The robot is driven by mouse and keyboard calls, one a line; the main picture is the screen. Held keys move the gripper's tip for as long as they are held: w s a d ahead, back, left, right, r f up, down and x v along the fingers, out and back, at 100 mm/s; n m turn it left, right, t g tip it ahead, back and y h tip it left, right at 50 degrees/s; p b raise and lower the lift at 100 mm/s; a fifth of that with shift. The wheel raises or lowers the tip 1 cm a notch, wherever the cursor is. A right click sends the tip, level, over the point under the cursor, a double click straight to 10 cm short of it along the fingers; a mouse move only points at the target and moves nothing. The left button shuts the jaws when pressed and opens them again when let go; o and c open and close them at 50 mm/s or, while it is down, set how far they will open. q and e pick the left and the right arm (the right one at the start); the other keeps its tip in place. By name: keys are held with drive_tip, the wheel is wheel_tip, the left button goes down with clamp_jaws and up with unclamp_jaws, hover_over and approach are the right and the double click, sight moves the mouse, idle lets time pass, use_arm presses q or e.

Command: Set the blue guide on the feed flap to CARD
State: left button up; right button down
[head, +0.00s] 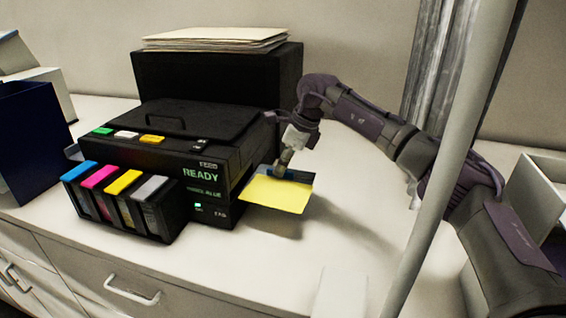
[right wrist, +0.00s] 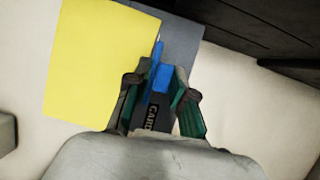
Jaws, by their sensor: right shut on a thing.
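The black printer (head: 215,160) stands on the table, its grey feed flap (head: 304,179) sticking out at its right side. A yellow sheet (head: 275,195) lies on the flap. In the right wrist view, the blue guide (right wrist: 160,76) lies between the fingers, beside the edge of the yellow sheet (right wrist: 95,62). My right gripper (head: 281,168) is over the flap and shut on the guide. The CARD label (right wrist: 152,115) shows on the flap (right wrist: 186,45) just below the guide; I cannot tell whether the guide is lined up with it. My left gripper is out of view.
Several ink cartridges (head: 122,205) stand at the printer's front. A black box (head: 215,80) with papers (head: 215,39) on top is behind it. A dark blue bin (head: 33,140) is at the left. A thin pale pole (head: 440,180) crosses the right side. The table front is clear.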

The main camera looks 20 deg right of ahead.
drive_tip(key=c, duration=1.3)
unclamp_jaws()
drive_tip(key=shift+w+r, duration=0.1)
drive_tip(key=shift+c, duration=0.2)
drive_tip(key=shift+o, duration=1.1)
drive_tip(key=shift+w+d, duration=0.2)
drive_tip(key=shift+s, duration=0.1)
drive_tip(key=shift+s+d+r, duration=0.1)
drive_tip(key=shift+r, duration=0.35)
drive_tip(key=v, duration=1)
drive_tip(key=shift+d+r, duration=0.3)
drive_tip(key=shift+s, duration=0.1)
